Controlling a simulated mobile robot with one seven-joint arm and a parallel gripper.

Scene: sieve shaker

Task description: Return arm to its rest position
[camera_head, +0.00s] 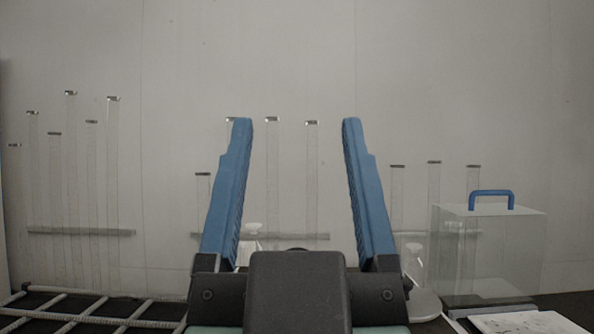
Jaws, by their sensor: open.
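My gripper (297,125) fills the lower middle of the head camera view. The black gripper body (298,290) is at the bottom edge. The gripper touches nothing that I can see. The rest of my arm is out of view.
A clear box with a blue handle (491,194) stands at the right. White papers (525,322) lie in front of it. A pale wire rack (85,312) is at the lower left. Several clear tubes (112,180) line the grey wall (300,60).

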